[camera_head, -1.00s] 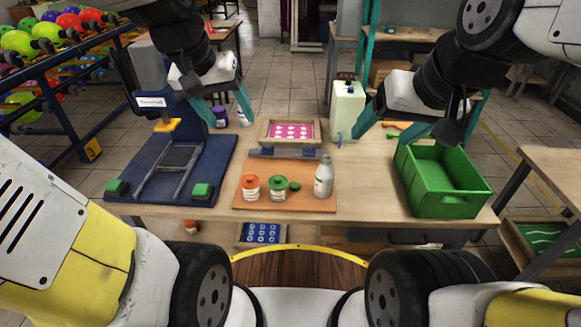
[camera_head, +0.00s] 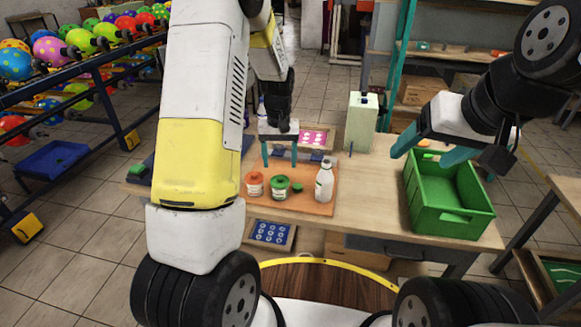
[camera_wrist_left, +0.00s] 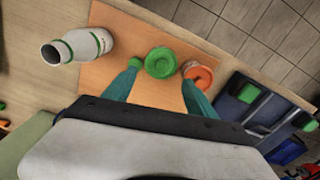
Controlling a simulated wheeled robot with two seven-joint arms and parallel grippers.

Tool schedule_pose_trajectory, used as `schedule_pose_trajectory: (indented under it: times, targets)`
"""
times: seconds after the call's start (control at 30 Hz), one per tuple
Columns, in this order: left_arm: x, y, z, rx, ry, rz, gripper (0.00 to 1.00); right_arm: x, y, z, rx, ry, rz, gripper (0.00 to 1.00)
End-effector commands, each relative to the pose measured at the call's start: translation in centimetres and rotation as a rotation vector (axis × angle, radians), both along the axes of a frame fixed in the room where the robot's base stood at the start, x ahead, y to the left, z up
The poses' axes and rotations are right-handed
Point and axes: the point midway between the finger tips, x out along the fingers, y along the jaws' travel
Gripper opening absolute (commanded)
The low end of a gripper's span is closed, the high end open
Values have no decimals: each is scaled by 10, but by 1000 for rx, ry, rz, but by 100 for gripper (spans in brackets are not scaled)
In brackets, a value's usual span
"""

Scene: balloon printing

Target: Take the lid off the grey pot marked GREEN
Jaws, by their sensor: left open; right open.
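A small pot with a green lid (camera_head: 280,186) stands on the orange mat (camera_head: 318,207); its label is too small to read. From above, its round green lid (camera_wrist_left: 160,62) shows in the left wrist view. My left gripper (camera_head: 279,158) is open, pointing down above the mat, slightly behind the pot in the head view. In the left wrist view its fingertips (camera_wrist_left: 159,80) straddle the lid's position, apart from it and empty. My right gripper (camera_head: 427,150) is open and empty near the green crate.
A pot with an orange lid (camera_head: 254,184) stands close beside the green-lidded pot. A white bottle (camera_head: 324,180) and a small green cap (camera_head: 297,188) are on its other side. The green crate (camera_head: 451,221) stands at the table's right. A pink-printed frame (camera_head: 318,138) lies behind the mat.

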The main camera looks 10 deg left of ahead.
Motion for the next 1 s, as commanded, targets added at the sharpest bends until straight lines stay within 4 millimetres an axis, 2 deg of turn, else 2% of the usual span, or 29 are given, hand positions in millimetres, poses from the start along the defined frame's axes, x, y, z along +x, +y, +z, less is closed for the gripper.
schedule_pose_trajectory:
  times: [0.37,0.67,0.9,1.0]
  targets:
    - [-2,1,-51,-1,2,0,65,0,0,0,0,0,0,74]
    - [-1,1,-56,-1,-1,0,65,0,0,0,0,0,0,74]
    - [-1,1,-56,-1,-1,0,22,0,0,0,0,0,0,74]
    - [-1,1,-56,-1,-1,0,21,0,0,0,0,0,0,74]
